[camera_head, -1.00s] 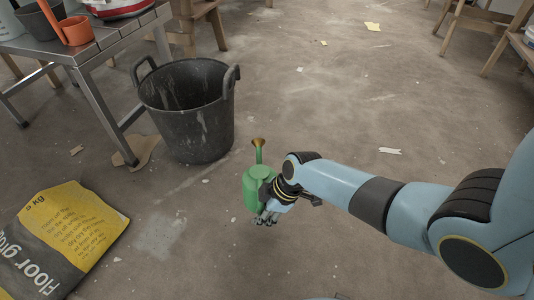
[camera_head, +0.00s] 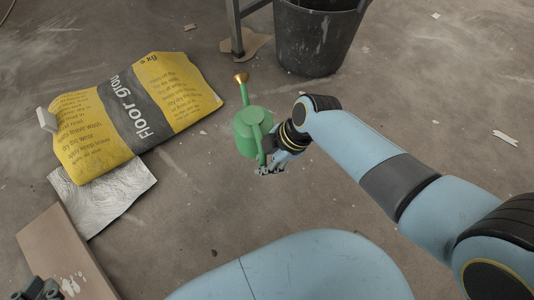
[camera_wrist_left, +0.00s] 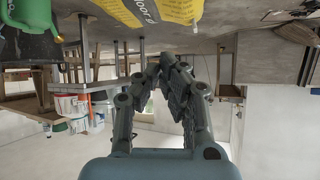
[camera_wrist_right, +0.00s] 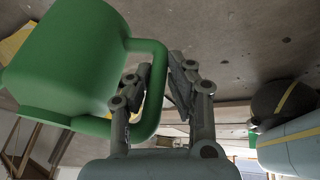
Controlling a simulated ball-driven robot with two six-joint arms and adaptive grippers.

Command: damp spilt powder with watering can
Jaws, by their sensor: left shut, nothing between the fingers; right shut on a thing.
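The green watering can (camera_head: 252,130) with a brass rose is held above the floor, its spout pointing up and away. My right gripper (camera_head: 272,168) is shut on its handle; the right wrist view shows the can (camera_wrist_right: 75,60) large, with the handle at the fingers. My left gripper (camera_head: 45,290) is shut and empty at the bottom left, over a brown board; its fingers also show in the left wrist view (camera_wrist_left: 167,62). I cannot make out a clear heap of spilt powder; pale dusty smears (camera_head: 25,62) mark the floor at the far left.
A yellow and grey floor grout bag (camera_head: 140,112) lies at left, over a crinkled silvery sheet (camera_head: 112,195). The brown board (camera_head: 62,245) has white spots. A black bucket (camera_head: 315,45) stands behind the can by a table leg. The floor right of the bag is mostly clear.

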